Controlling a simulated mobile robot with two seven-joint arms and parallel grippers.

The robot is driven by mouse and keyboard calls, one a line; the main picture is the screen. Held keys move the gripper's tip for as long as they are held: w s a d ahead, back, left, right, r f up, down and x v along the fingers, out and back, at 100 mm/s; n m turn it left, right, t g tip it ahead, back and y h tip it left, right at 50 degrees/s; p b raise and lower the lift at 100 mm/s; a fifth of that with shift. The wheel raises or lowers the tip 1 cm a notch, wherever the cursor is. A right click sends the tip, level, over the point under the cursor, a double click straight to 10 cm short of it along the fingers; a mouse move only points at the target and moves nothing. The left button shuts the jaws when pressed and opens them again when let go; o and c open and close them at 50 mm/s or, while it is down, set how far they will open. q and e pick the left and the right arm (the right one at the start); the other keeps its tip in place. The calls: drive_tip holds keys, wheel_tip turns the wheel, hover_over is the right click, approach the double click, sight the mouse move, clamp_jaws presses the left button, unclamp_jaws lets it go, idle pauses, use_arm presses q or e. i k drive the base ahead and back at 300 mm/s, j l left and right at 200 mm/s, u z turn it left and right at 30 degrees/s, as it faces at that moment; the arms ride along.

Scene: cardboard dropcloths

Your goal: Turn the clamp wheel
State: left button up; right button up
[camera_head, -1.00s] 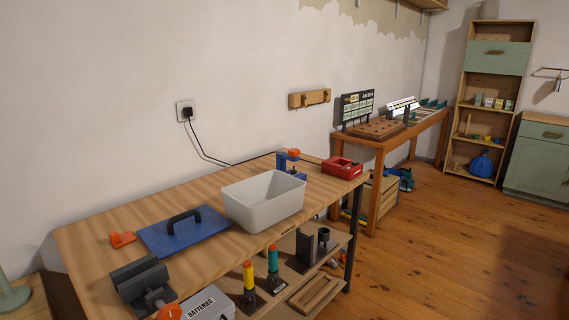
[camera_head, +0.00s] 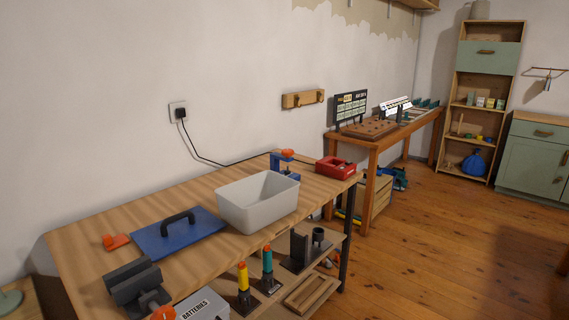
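A blue clamp (camera_head: 291,172) with an orange wheel-like top (camera_head: 287,153) stands at the back edge of the wooden workbench (camera_head: 85,240), behind a white bin. A dark grey vise-like device (camera_head: 135,282) sits at the bench's near left corner. It has an orange round part (camera_head: 164,313) at its front, cut by the bottom edge of the picture. I cannot tell which orange part is the clamp wheel. Neither of my grippers is in view.
The white bin (camera_head: 257,212), a blue plate with a black handle (camera_head: 178,235), an orange piece (camera_head: 115,242) and a red box (camera_head: 335,168) are on the bench. A lower shelf holds yellow- and teal-topped tools. Wooden floor (camera_head: 430,240) is open at right.

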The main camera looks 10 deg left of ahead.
sight(287, 152)
drive_tip(key=i+l+z, duration=0.35)
drive_tip(key=i+z, duration=0.3)
drive_tip(key=i, duration=0.25)
drive_tip(key=i+l+z, duration=0.1)
drive_tip(key=i, duration=0.55)
drive_tip(key=i+l+z, duration=0.15)
drive_tip(key=i, duration=0.5)
drive_tip(key=i+l+u, duration=0.1)
drive_tip(key=i+u, duration=0.35)
drive_tip(key=i+l+u, duration=0.25)
drive_tip(key=i+u, duration=0.25)
drive_tip(key=i+l+u, duration=0.25)
drive_tip(key=u, duration=0.2)
drive_tip(key=i+l+u, duration=0.2)
drive_tip(key=l+u, duration=0.25)
drive_tip(key=j, duration=0.1)
